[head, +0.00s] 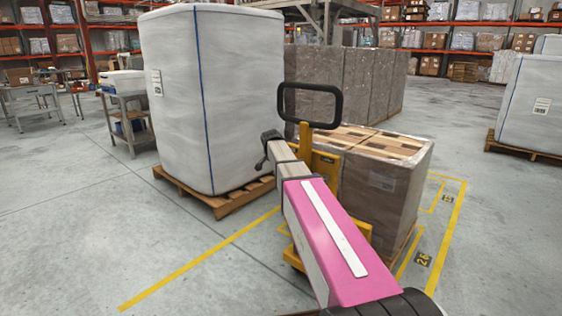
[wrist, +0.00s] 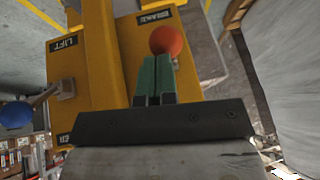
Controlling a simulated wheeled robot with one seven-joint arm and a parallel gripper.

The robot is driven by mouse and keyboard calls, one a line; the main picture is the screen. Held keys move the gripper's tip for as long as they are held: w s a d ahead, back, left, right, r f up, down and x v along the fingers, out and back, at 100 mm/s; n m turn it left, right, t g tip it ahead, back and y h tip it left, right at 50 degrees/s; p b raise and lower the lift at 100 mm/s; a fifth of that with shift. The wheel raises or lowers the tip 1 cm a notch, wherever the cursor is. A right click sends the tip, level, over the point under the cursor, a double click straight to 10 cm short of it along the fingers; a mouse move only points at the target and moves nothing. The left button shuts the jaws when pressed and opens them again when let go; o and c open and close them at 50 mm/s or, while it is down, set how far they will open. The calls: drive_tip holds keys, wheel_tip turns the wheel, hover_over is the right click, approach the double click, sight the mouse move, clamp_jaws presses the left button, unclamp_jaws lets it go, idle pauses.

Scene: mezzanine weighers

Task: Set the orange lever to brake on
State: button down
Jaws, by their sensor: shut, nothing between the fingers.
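The orange lever's round knob (wrist: 166,41) is in the upper middle of the wrist view, just below the BRAKE label (wrist: 157,17) on a yellow panel (wrist: 100,60). My gripper (wrist: 157,60) has its green fingers together and empty. Their tips overlap the lower edge of the knob in the picture; I cannot tell whether they touch it. The lever's shaft is hidden, so its setting is unclear. In the head view the yellow truck (head: 325,168) with its black loop handle (head: 310,86) stands beyond my arm, which hides the lever.
A blue-knobbed lever (wrist: 16,115) is at the left by the LIFT label (wrist: 64,42). A wrapped carton stack (head: 385,190) stands right of the truck. A tall white wrapped load (head: 215,95) on a pallet stands left. The floor at front left (head: 90,230) is clear.

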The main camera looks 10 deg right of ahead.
wheel_tip(320, 180, down, 8)
drive_tip(key=t+h, duration=0.3)
drive_tip(key=shift+s+a+f+h, duration=0.25)
drive_tip(key=shift+s+a+h, duration=0.05)
drive_tip(key=shift+s+a, duration=0.1)
idle(0.4)
idle(0.4)
drive_tip(key=shift+s, duration=0.1)
